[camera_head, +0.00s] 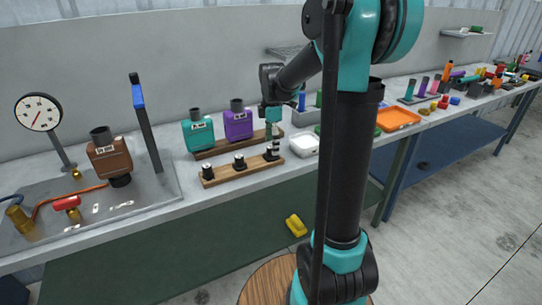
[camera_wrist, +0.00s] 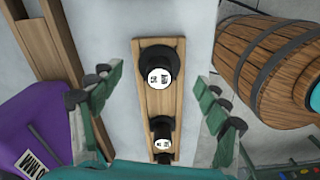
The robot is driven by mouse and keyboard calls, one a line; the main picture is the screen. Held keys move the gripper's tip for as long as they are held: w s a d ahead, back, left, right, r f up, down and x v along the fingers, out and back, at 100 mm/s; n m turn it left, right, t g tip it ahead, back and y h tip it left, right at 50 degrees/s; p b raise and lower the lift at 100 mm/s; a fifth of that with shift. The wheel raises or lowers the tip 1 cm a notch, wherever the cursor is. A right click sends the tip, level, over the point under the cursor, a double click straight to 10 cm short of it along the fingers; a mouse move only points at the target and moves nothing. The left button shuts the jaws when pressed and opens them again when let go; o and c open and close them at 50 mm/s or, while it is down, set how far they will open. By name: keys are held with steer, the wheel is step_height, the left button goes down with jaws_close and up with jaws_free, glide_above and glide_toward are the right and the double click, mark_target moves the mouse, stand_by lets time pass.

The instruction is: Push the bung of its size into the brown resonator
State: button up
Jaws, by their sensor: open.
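The brown resonator (camera_head: 109,160) stands on a metal plate at the left of the bench, with a dark open neck on top. Black bungs of differing size, with white labelled tops, stand on a wooden rack: a left one (camera_head: 208,172), a middle one (camera_head: 239,163) and a right one at my gripper. My gripper (camera_head: 272,150) is over the rack's right end, pointing down, open. In the wrist view its fingers (camera_wrist: 166,72) are spread on either side of the largest-looking bung (camera_wrist: 160,65), apart from it. The smaller bungs (camera_wrist: 162,128) line up below it.
Teal (camera_head: 198,133) and purple (camera_head: 238,124) resonators stand behind the rack. A black post with a blue part (camera_head: 145,125) and a gauge (camera_head: 38,112) flank the brown resonator. A white box (camera_head: 304,143) and orange tray (camera_head: 398,118) lie to the right.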

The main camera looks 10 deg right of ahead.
steer(key=shift+a+f, duration=0.1)
steer(key=shift+f, duration=1.7)
steer(key=shift+c, duration=0.2)
steer(key=c, duration=1.1)
step_height(320, 180, up, 20)
steer(key=shift+r, duration=0.1)
